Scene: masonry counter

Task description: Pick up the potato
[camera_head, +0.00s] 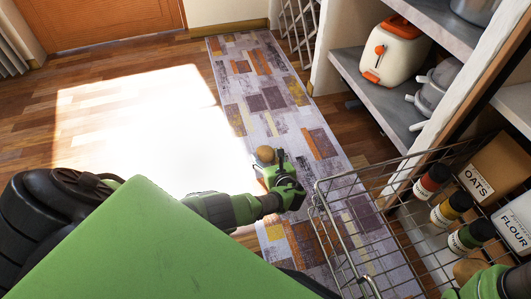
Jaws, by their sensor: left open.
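A small round brown thing, which looks like the potato (265,154), shows at the fingertips of my left gripper (268,165). My left gripper is open, out over the patterned rug. The brown thing is partly hidden behind the fingers, and I cannot tell whether they touch it. Only a green and black part of my right arm shows at the bottom right corner, by the wire basket; its gripper is not in view.
A wire basket (345,255) at the right holds spice jars (432,181), an oats box (490,170) and a flour box (517,220). Shelves with a white and orange appliance (394,50) stand behind. The patterned rug (270,95) and wood floor are clear beyond my left gripper.

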